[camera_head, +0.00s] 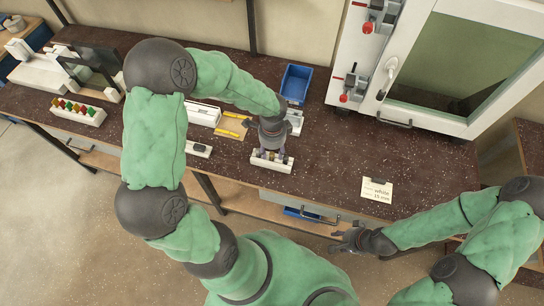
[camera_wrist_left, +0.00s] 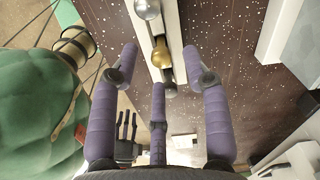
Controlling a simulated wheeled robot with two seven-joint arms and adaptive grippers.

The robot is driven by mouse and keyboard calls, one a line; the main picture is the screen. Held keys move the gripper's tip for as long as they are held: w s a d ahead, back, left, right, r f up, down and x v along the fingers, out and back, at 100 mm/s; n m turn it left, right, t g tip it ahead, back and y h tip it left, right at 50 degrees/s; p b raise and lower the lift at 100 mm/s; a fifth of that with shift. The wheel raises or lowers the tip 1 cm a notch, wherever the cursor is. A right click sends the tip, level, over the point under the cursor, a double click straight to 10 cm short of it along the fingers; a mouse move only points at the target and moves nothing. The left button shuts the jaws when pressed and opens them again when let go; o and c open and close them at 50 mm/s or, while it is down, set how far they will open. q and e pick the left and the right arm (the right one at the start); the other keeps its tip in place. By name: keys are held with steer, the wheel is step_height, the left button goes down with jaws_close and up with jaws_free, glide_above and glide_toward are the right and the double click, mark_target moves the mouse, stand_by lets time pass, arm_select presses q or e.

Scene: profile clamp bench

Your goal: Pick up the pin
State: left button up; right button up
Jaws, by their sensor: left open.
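A white holder (camera_head: 271,166) stands near the front edge of the speckled bench with several small pins in it. In the left wrist view, the holder (camera_wrist_left: 178,45) carries a silver round-headed pin (camera_wrist_left: 147,9), a brass pin (camera_wrist_left: 162,52) and a dark grey pin (camera_wrist_left: 169,89). I cannot tell which one the task means. My left gripper (camera_head: 271,150) is open above the holder, its purple fingers (camera_wrist_left: 160,62) spread around the row, with nothing held. My right gripper (camera_head: 348,238) is open and empty beyond the bench's front edge.
A blue bin (camera_head: 296,84) stands behind the left gripper. A small dark-topped block (camera_head: 199,149) lies left of the holder. A label card (camera_head: 377,189) lies at right, before a white cabinet (camera_head: 455,122). The bench between holder and card is clear.

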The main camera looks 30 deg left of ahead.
mark_target(272, 153)
arm_select(q)
step_height(272, 153, down, 3)
steer(key=shift+a+f+b, duration=0.15)
steer(key=shift+f+b, duration=0.05)
steer(key=shift+b, duration=0.1)
jaws_close()
steer(key=shift+r, duration=0.1)
